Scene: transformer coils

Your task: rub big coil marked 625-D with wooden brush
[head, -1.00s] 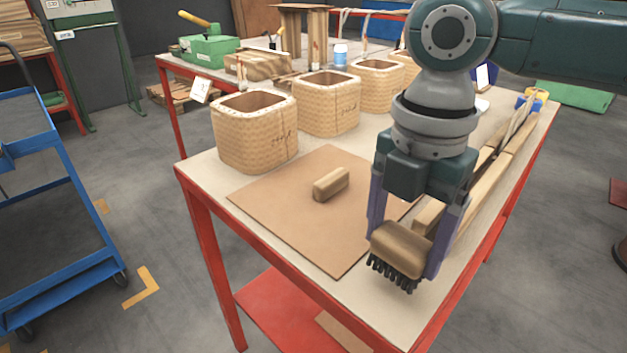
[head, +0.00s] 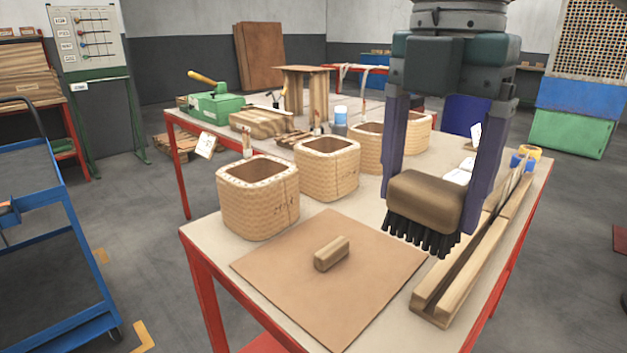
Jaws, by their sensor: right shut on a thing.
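My right gripper (head: 432,200) is shut on the wooden brush (head: 425,202), which has a brown wooden block and dark bristles pointing down. It holds the brush above the table, over the right edge of the brown board. Several woven, square, hollow coils stand in a row on the table. The nearest big coil (head: 257,205) stands at the left, with a handwritten mark too small to read. A second coil (head: 327,170) stands behind it, also with unreadable writing. Further coils (head: 369,150) are partly hidden by my right gripper. My left gripper is not in view.
A small wooden block (head: 332,254) lies on the brown board (head: 300,300). Long wooden rails (head: 470,265) lie along the table's right side. A green tool (head: 212,104) stands on the far left part of the table. A blue cart (head: 75,230) is at the left.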

